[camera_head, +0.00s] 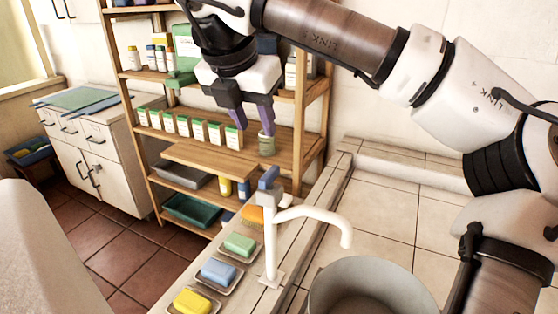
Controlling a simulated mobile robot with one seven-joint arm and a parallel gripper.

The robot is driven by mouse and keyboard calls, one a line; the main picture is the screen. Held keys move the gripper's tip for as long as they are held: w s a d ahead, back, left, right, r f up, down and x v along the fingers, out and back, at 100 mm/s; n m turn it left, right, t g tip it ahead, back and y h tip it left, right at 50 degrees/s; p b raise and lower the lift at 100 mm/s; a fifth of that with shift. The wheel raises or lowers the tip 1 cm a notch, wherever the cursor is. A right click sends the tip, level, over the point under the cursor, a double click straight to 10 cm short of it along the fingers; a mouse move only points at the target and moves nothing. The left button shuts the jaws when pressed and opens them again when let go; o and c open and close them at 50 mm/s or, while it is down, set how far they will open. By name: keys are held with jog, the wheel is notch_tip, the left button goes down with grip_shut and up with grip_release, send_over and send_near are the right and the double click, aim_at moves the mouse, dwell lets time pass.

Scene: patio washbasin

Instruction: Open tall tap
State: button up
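The tall tap (269,240) is a white upright post on the basin's left ledge. Its white spout (318,216) curves to the right and bends down. A blue-grey handle (268,178) sits on top of the post. My gripper (254,130) points down, with its two purple fingers apart and nothing visible between them. In the picture it is above the tap handle and does not touch it. The depth gap between them is hard to judge. Whether water runs cannot be seen; no stream shows under the spout.
A large grey round vessel (318,291) stands right of the tap, near the spout. Soap dishes with green (239,243), blue (218,271) and yellow (191,301) bars line the ledge.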

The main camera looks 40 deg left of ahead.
aim_at(269, 172)
jog(key=p+x, duration=0.3)
jog(key=x, duration=1)
jog(key=shift+s+a+p, duration=0.1)
jog(key=shift+p, duration=0.25)
grip_shut()
